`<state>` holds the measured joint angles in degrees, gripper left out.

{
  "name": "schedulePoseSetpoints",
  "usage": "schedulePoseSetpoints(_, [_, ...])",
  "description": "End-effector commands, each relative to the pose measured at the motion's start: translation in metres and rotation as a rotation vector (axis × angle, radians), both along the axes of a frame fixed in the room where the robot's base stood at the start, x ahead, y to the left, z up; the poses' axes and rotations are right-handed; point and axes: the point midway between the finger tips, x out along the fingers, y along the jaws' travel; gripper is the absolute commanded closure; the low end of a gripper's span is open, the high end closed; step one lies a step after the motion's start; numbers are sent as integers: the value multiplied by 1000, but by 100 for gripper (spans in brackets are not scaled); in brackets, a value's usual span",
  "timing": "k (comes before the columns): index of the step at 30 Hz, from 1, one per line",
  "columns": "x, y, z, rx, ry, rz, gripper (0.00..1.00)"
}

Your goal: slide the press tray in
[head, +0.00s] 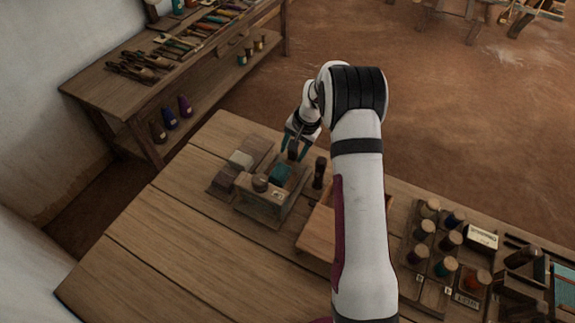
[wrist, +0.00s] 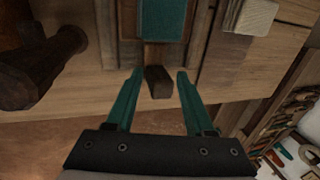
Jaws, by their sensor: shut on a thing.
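The wooden press (head: 262,208) stands on the table, left of my arm. A teal block (head: 281,172) lies in its tray, and it shows at the top of the wrist view (wrist: 162,18). A small dark wooden handle (wrist: 159,83) sticks out from the tray's end. My gripper (head: 292,153) is at the press's far side, pointing down. How far the tray sits inside the press is hard to tell.
A dark wooden peg (head: 319,172) stands just right of the press. A pale block (head: 241,159) lies on a wooden piece to the left. An open wooden box (head: 316,232) and a rack of spools (head: 423,253) are to the right. The table's left front is clear.

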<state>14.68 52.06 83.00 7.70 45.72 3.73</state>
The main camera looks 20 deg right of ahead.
Motion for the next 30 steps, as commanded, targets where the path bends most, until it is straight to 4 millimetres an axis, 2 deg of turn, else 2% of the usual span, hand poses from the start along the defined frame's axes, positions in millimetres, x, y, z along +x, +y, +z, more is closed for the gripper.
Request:
schedulePoseSetpoints(3, [-5, 11, 2, 3, -5, 2, 81])
schedulePoseSetpoints(29, [-59, 65, 2, 3, -7, 1, 81])
schedulePoseSetpoints(30, [-58, 64, 2, 2, -8, -1, 38])
